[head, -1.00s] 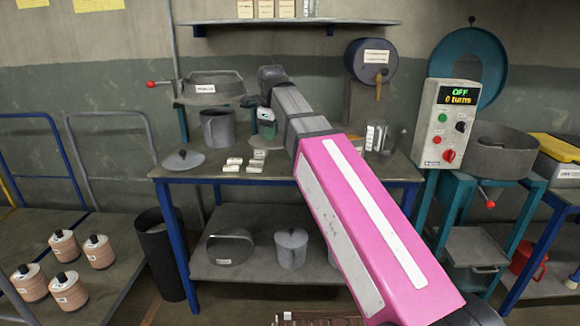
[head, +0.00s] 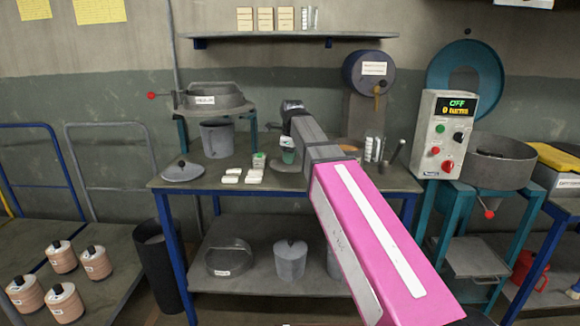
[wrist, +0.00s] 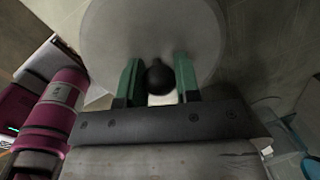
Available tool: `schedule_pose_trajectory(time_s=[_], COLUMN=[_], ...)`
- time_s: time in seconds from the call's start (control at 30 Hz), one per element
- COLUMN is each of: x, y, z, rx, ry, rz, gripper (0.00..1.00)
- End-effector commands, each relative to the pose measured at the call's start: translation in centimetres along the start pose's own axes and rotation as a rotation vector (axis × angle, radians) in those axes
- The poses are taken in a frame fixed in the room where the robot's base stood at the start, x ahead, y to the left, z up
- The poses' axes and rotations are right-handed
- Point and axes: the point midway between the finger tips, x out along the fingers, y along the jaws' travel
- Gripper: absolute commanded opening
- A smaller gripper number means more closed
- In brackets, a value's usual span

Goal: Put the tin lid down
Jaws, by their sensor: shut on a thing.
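The tin lid is a grey disc (wrist: 150,28) with a round black knob (wrist: 159,78). In the wrist view my gripper (wrist: 158,72) has its green fingers closed on either side of the knob. In the head view my gripper (head: 288,154) points down over the workbench (head: 330,180), with the lid (head: 284,166) flat beneath it, partly hidden by the fingers. I cannot tell whether the lid touches the bench top. Another grey lid with a dark knob (head: 183,172) lies at the bench's left end.
Several white blocks (head: 231,177) and a small green-labelled jar (head: 259,160) are close left of my gripper. A grey can (head: 217,139) stands behind them. Glass tubes (head: 374,146) stand to the right. Bare bench lies between the left lid and the blocks.

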Motion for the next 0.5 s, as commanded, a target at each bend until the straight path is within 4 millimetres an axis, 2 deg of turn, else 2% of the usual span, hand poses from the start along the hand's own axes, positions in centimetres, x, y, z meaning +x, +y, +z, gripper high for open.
schedule_pose_trajectory(time_s=[0.3,0.5], x=[3.4,3.8], y=[0.6,0.6], z=[-0.4,-0.3], rx=[0.0,0.0], ry=[0.0,-0.001], rz=[0.0,-0.001], gripper=[0.05,0.05])
